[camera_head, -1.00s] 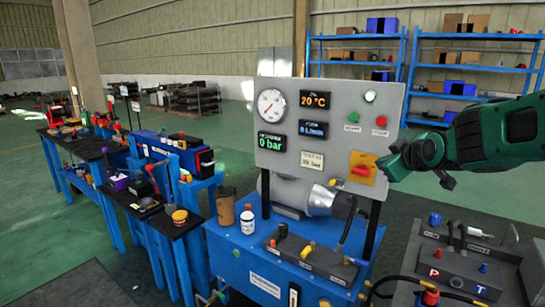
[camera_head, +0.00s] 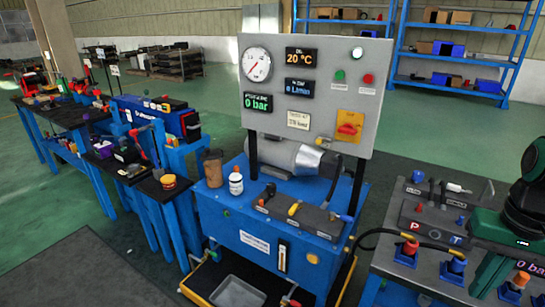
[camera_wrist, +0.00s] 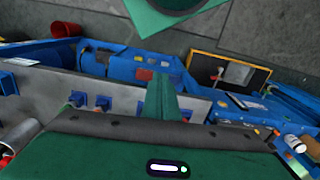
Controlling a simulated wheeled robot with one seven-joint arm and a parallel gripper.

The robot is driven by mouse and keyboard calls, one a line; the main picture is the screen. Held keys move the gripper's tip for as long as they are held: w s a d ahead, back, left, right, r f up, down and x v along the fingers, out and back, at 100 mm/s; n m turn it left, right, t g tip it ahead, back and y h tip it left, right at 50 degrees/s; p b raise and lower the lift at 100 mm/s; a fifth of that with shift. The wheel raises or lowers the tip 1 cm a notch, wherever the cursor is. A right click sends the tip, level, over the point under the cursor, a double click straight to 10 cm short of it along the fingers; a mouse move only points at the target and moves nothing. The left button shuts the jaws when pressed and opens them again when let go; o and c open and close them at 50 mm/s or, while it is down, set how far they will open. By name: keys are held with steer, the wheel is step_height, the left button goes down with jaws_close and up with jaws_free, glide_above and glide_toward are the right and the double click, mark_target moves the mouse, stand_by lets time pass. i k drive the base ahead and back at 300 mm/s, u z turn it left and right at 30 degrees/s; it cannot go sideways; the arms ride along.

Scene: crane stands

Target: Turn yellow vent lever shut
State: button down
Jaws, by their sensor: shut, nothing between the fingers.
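In the head view a small yellow lever (camera_head: 294,208) sits on a dark valve block (camera_head: 300,215) on top of the blue bench unit, between a dark handle and a blue-tipped one. I cannot tell for sure which one is the vent lever. My gripper (camera_wrist: 163,88) shows in the wrist view as green fingers, shut and empty, over the grey and blue benches. In the head view only my green arm shows at the right edge, apart from the yellow levers; the fingertips are out of that view.
The gauge panel (camera_head: 310,90) stands above the bench, with a red knob on a yellow plate (camera_head: 349,125). A brown cup (camera_head: 213,168) and a white bottle (camera_head: 236,181) stand at its left. Hoses (camera_head: 385,232) run to the right-hand bench. Floor is clear at front left.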

mark_target(295, 207)
steer(key=k, duration=0.65)
steer(key=u, duration=0.6)
steer(key=i, duration=1.25)
steer(key=z, duration=0.3)
